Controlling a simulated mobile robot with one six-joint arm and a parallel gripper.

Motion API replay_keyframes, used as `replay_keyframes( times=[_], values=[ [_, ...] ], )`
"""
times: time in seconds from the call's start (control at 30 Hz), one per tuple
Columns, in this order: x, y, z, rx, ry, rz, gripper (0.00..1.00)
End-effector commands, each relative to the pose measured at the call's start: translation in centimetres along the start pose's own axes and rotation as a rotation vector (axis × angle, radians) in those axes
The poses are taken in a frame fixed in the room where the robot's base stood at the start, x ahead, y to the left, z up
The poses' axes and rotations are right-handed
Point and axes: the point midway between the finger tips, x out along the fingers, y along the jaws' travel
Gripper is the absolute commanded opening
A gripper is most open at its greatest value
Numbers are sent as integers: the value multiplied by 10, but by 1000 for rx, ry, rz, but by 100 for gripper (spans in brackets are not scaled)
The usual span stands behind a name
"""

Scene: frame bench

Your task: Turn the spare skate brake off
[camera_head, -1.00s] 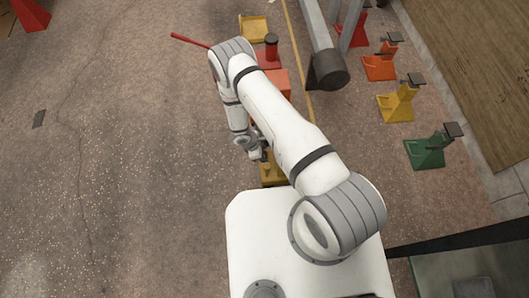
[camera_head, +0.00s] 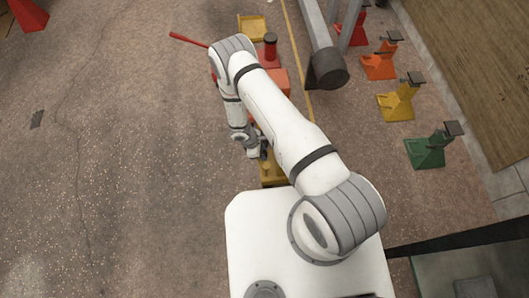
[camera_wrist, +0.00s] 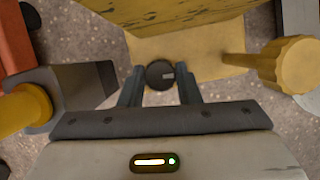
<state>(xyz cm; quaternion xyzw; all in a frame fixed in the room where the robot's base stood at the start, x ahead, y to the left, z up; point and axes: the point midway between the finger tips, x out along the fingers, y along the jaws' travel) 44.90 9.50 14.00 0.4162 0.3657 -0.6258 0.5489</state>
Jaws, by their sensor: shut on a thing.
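In the wrist view a small dark round knob (camera_wrist: 160,74) with a pale grey mark stands between my fingertips. My gripper (camera_wrist: 160,88) is shut on this knob, one dark finger on each side. Behind it is a yellow metal body (camera_wrist: 190,52), which I take to be the spare skate. In the head view the yellow skate (camera_head: 272,178) lies just in front of my white base, partly hidden by my arm, and my gripper (camera_head: 263,154) is over it. The head view is too small to show the knob or its setting.
In the wrist view a yellow round knob on a stem (camera_wrist: 288,64) is close on the right, and a yellow cylinder (camera_wrist: 22,108) on the left. In the head view a red-orange machine (camera_head: 277,80) is beyond my arm. Several coloured stands (camera_head: 397,103) are on the right.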

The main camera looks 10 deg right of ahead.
Motion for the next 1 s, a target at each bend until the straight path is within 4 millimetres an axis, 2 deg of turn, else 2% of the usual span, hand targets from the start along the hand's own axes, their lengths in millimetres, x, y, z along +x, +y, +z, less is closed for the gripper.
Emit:
replay_keyframes(
  times=[0.2,1.0],
  values=[
    [1,2,-5,166,11,-65,7],
    [2,7,0,821,7,-338,7]
  ],
)
